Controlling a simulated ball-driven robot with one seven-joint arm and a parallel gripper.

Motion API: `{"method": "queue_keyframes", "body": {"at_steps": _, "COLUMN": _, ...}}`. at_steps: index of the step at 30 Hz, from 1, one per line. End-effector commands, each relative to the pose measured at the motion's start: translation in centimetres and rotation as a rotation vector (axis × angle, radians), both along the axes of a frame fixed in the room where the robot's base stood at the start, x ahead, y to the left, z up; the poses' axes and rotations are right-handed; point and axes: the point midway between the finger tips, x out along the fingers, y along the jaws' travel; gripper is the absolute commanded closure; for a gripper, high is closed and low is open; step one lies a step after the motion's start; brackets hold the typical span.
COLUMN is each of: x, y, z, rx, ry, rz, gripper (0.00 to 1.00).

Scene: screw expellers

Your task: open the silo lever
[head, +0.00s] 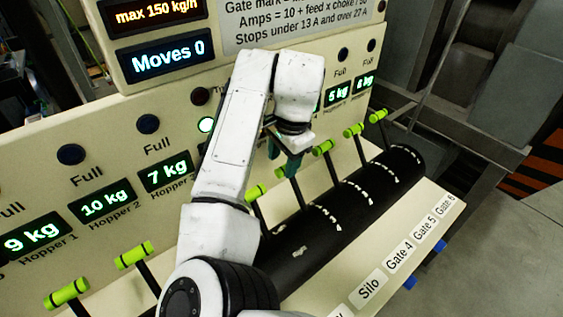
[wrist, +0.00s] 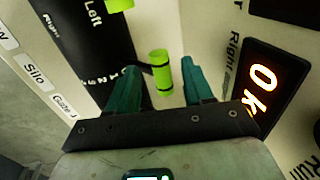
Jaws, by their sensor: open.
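A lever with a bright green bar handle (wrist: 161,73) shows in the wrist view between the two teal fingers of my gripper (wrist: 160,66). It appears to be the silo lever, near the Silo label (wrist: 36,73). My gripper is open, one finger on each side of the handle; I cannot tell if either finger touches it. In the head view my gripper (head: 290,162) hangs over the row of levers, and this lever's dark shaft (head: 298,195) shows below it. The handle is mostly hidden there by the fingers. The Silo label (head: 370,288) is at the front.
Neighbouring green-handled levers stand close by, one at right (head: 322,148) and one at left (head: 255,193). The black cylinder (head: 315,230) runs under them. The panel with weight displays (head: 108,205) rises behind. A display reading "Moves 0" (head: 170,57) is above.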

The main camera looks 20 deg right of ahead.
Motion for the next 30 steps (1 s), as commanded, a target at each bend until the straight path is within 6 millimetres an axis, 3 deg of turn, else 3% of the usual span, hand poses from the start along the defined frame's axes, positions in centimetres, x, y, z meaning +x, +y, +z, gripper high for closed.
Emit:
{"method": "queue_keyframes", "body": {"at_steps": 6, "x": 0.4, "y": 0.1, "z": -2.3, "rx": 0.000, "ry": 0.000, "rz": 0.001, "gripper": 0.49}}
{"method": "queue_keyframes", "body": {"at_steps": 17, "x": 0.5, "y": 0.2, "z": -2.9, "rx": 0.000, "ry": -0.001, "rz": 0.000, "gripper": 0.49}}
{"method": "queue_keyframes", "body": {"at_steps": 30, "x": 0.5, "y": 0.1, "z": -2.8, "rx": 0.000, "ry": -0.001, "rz": 0.000, "gripper": 0.89}}
